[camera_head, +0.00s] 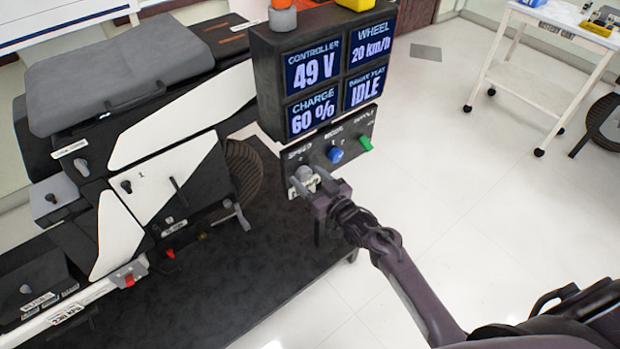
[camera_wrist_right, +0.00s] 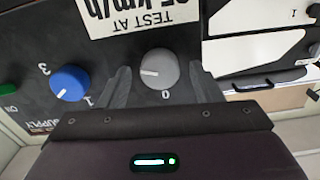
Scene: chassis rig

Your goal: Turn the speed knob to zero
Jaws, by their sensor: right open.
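The grey speed knob (camera_head: 303,173) is on the sloped black panel under the "SPEED" label, below the display screens. My right gripper (camera_head: 311,182) is open at this knob. In the right wrist view, which is upside down, the grey knob (camera_wrist_right: 160,68) sits between the two spread fingers (camera_wrist_right: 159,80), with a gap on each side. Its white pointer line points to the left in that view, and a "0" mark is printed beside the knob. The wheel display (camera_head: 371,48) reads 20 km/h. My left gripper is not in view.
A blue knob (camera_head: 335,155) and a green switch (camera_head: 366,143) are on the same panel, beside the grey knob. A black bench (camera_head: 250,285) carries the chassis with white panels (camera_head: 180,170) to the left. A white trolley (camera_head: 545,75) stands at the back right, with clear floor between.

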